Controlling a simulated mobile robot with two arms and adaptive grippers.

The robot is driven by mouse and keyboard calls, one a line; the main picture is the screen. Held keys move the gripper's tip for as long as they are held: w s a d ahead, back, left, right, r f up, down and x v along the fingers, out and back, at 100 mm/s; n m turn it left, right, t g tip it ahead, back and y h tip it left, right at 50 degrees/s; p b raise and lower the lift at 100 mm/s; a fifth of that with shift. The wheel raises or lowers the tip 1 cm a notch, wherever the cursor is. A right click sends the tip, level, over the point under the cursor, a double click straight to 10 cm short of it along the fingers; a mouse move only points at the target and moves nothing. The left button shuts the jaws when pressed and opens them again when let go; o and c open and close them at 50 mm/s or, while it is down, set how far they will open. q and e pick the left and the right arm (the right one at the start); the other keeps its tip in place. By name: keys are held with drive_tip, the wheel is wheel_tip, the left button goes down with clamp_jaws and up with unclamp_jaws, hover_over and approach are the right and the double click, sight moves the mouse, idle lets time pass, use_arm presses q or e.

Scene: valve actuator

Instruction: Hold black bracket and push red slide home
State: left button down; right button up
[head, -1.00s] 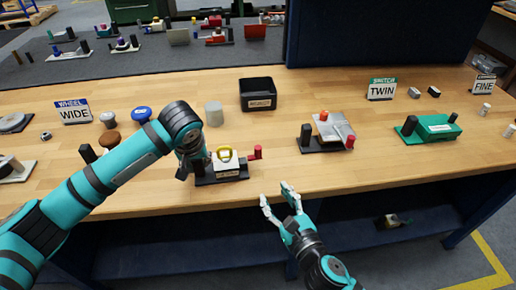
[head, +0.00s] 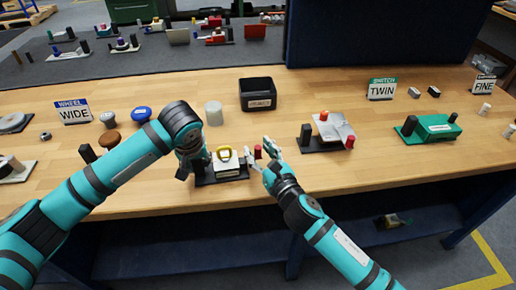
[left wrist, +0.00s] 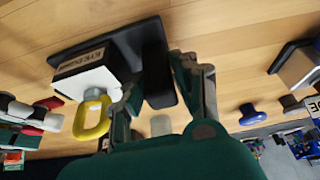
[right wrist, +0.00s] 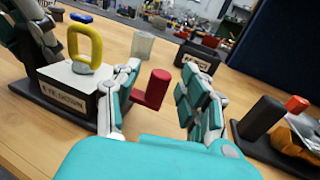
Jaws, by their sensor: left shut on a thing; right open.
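The fixture has a dark base (head: 235,178), a white block with a label plate and a yellow ring (head: 225,155) on top. Its black bracket (left wrist: 155,72) is an upright post at the left end. My left gripper (head: 190,165) is shut on this bracket; the arm partly hides it in the head view. The red slide (head: 257,153) is a red knob at the right end of the fixture, clear in the right wrist view (right wrist: 153,88). My right gripper (right wrist: 160,90) is open, its fingers on either side of the red knob. I cannot tell whether they touch it.
A black bin (head: 258,95) and a grey cylinder (head: 213,113) stand behind. A fixture with a grey plate and red parts (head: 335,130) stands to the right, and a green one (head: 432,127) beyond it. The table front between them is clear.

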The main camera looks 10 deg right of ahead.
drive_tip(key=shift+w+a, duration=0.15)
drive_tip(key=shift+w, duration=0.25)
drive_tip(key=shift+c, duration=0.3)
clamp_jaws()
